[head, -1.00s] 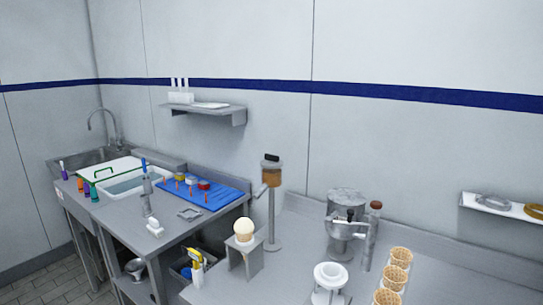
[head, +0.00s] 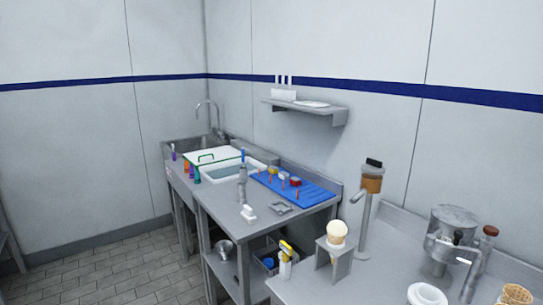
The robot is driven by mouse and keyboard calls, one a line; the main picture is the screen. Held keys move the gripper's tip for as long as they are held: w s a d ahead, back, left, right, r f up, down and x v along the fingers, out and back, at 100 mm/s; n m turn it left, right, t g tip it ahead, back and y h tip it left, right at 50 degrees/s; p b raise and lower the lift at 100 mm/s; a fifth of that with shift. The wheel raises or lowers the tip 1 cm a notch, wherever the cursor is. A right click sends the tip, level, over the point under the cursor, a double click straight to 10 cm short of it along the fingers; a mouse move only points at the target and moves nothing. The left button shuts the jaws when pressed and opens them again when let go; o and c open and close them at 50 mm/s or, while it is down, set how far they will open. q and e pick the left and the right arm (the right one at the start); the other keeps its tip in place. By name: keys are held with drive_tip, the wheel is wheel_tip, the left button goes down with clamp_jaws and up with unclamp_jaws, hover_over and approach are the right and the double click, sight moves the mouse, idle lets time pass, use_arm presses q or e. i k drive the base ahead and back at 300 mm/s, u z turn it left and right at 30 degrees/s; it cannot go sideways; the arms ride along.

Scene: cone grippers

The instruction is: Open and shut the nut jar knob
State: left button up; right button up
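A jar with amber-brown contents and a black top, which looks like the nut jar (head: 371,184), sits on a tall grey stand (head: 364,228) on the right-hand counter. A small grey spout or knob (head: 358,196) sticks out from its lower left side. It is too small to tell whether it is open or shut. Neither of my grippers is in view.
A scoop on a cone stands in a grey holder (head: 333,262) left of the jar stand. A metal machine (head: 450,235) and a white ring-shaped holder (head: 427,294) stand to the right. A blue mat (head: 296,187) lies on the left counter. Floor (head: 120,270) is clear at left.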

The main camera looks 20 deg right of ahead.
sight(374, 164)
drive_tip(key=u, duration=0.55)
drive_tip(key=i, duration=3.15)
drive_tip(key=z, duration=3.55)
